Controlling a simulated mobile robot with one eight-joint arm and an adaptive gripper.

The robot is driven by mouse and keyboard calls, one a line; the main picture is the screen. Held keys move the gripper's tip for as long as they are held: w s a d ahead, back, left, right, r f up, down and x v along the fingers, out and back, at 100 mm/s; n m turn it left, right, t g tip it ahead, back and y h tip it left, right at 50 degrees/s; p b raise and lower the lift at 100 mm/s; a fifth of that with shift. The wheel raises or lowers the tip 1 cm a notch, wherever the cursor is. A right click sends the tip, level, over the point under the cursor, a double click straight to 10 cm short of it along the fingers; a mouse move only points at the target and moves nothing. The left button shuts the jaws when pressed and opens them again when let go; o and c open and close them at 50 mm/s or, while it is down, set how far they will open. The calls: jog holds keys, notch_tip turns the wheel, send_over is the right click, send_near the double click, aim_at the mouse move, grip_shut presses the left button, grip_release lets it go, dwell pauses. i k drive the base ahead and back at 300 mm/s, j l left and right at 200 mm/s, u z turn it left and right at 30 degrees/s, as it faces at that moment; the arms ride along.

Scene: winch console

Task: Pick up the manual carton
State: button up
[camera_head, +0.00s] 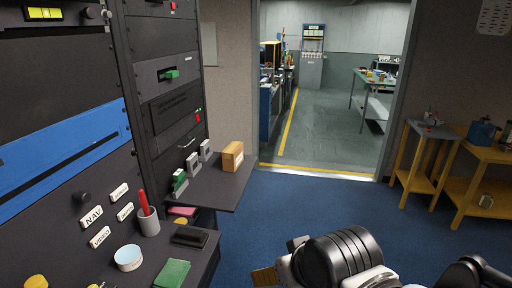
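A small tan-brown carton (232,156) with a pale label on its side stands upright on the dark shelf (216,186) that juts out from the rack. It is near the shelf's far right edge, and I take it to be the manual carton. Nothing touches it from my side. Part of my arm shows at the bottom right, well below and to the right of the carton. The fingers of my gripper cannot be made out in this view. A small brown flat piece (265,276) shows beside my arm; I cannot tell what it is.
Grey and green clip-like holders (192,165) stand left of the carton. The lower desk holds a grey cup (148,222) with a red item, a round tin (128,257) and a green booklet (172,273). Blue floor is open to the right, with yellow tables (480,155) beyond.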

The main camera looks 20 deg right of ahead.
aim_at(233, 156)
jog(key=i+l+z, duration=0.15)
jog(key=i+z, duration=0.3)
jog(key=i, duration=0.3)
jog(key=i+j+z, duration=0.1)
jog(key=i+z, duration=0.35)
jog(key=i, duration=0.3)
